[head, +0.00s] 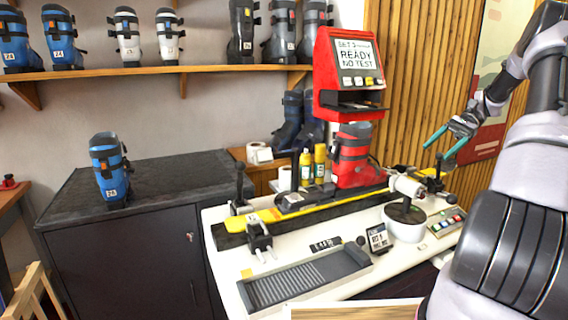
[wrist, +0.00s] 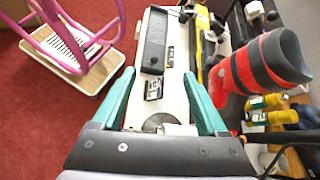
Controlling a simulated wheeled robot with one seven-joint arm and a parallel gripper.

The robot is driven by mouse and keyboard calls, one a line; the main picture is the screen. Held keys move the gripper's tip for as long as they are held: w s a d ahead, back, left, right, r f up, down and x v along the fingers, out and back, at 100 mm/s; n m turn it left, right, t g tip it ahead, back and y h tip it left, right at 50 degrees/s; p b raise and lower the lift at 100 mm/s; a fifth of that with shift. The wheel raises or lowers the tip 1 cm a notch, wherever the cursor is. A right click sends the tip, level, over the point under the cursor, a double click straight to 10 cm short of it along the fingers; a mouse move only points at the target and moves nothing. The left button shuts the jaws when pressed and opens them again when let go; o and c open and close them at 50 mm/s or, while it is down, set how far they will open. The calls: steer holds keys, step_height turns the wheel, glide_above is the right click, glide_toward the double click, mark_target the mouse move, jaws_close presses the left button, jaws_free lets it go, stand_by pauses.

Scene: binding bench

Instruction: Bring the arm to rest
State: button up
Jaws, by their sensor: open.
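My gripper (head: 447,146) is open and empty in the head view, raised at the right above the bench, with two teal fingers apart. In the wrist view its fingers (wrist: 163,95) frame the white bench top below, with nothing between them. My arm comes in from the right edge of the head view. A red ski boot (head: 352,160) stands upright on the bench under a red test machine (head: 349,75), apart from my gripper and to its left. The boot also shows in the wrist view (wrist: 240,75), right of the fingers.
A blue boot (head: 109,170) stands on a dark cabinet (head: 165,174).

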steer(key=s+a+r+n+t+h, duration=0.1)
steer(key=s+a+r+n+h, duration=0.1)
steer(key=s+a+r+h, duration=0.4)
steer(key=s+a+r+n+t+h, duration=0.15)
steer(key=s+a+r, duration=0.25)
steer(key=a+r, duration=0.55)
steer(key=s+a+n+t, duration=0.2)
steer(key=s+a+t, duration=0.2)
steer(key=s, duration=0.4)
steer(key=s+a+r+n+t, duration=0.1)
steer(key=s+a+t, duration=0.2)
steer(key=s, duration=0.5)
steer(key=shift+s+a+n+t+h, duration=0.15)
steer(key=shift+a+n+t+h, duration=0.25)
steer(key=shift+a, duration=0.4)
